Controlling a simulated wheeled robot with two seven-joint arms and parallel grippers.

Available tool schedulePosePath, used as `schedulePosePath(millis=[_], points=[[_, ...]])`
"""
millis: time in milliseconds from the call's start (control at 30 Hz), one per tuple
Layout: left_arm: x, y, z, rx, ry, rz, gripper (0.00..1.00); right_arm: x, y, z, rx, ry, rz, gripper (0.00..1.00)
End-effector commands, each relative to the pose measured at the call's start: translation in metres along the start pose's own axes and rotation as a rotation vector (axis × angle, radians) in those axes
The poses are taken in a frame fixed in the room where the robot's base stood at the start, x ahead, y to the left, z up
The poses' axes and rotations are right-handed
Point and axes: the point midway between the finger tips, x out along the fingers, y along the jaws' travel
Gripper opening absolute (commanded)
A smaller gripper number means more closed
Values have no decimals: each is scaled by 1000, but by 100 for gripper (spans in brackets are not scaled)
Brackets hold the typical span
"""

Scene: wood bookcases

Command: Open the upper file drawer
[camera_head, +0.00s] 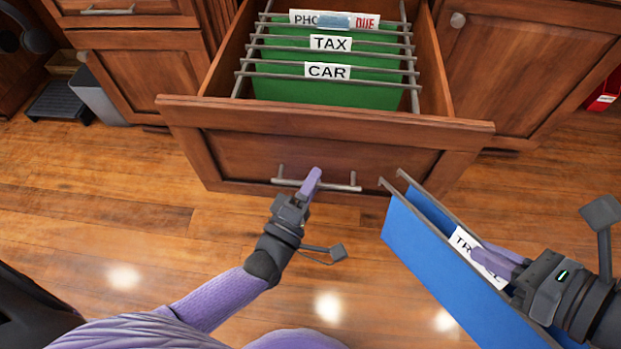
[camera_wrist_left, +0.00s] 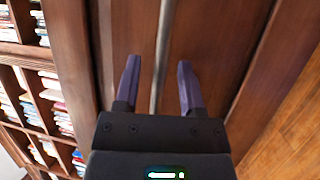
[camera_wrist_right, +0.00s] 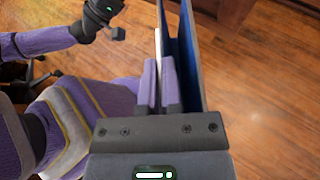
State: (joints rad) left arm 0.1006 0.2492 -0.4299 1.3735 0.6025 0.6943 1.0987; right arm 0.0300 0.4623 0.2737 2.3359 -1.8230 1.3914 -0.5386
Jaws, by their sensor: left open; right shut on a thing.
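The file drawer (camera_head: 330,150) stands pulled out from the wooden cabinet. Green hanging files (camera_head: 325,92) with tabs reading TAX and CAR hang in it. Its metal bar handle (camera_head: 345,187) is on the lower part of the front. My left gripper (camera_head: 312,182) is at the handle; in the left wrist view its fingers (camera_wrist_left: 157,85) are apart, with the bar (camera_wrist_left: 160,60) between them. My right gripper (camera_head: 500,260) is shut on a blue hanging folder (camera_head: 440,255) with a white tab. It holds the folder to the right of the drawer, above the floor.
Closed wooden cabinet doors stand left (camera_head: 145,78) and right (camera_head: 515,65) of the drawer. A grey bin (camera_head: 98,95) is at the left and a red object (camera_head: 604,95) at the right edge. The wood floor (camera_head: 100,205) in front is mostly clear.

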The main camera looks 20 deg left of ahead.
Motion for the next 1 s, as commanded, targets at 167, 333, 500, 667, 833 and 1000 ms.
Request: schedulePosePath(millis=[167, 333, 500, 667, 833, 1000], points=[[-26, 3, 0, 1, -1, -4, 51, -7, 2, 10, -8, -6, -4, 0], [-76, 2, 0, 1, -1, -4, 51, -14, 5, 21, -15, -12, -7, 0], [-110, 0, 0, 0, -1, -3, 51, -16, 5, 23, -17, -14, -8, 0], [-120, 0, 0, 0, 0, -1, 51, -16, 5, 24, -17, -14, -8, 0], [-120, 0, 0, 0, 0, -1, 51, -16, 5, 24, -17, -14, -8, 0], [-120, 0, 0, 0, 0, -1, 51, -16, 5, 24, -17, -14, -8, 0]])
